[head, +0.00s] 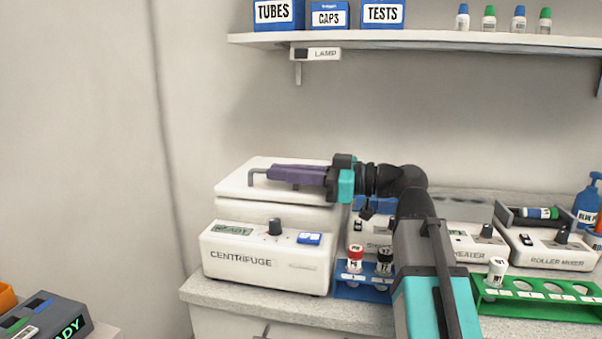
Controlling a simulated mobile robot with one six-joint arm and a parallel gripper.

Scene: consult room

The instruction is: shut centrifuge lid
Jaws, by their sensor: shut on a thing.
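The white centrifuge (265,258) stands at the left end of the counter, with a dark knob, a blue button and a green display that seems to read READY. Its lid (238,190) lies about level over the body; I cannot tell whether it is fully seated. My gripper (335,180) is at the lid's right side, shut on a purple-handled tool (298,174).
A blue rack (362,292) with red- and black-capped tubes stands right of the centrifuge. A shelf (420,39) with boxes and bottles is above.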

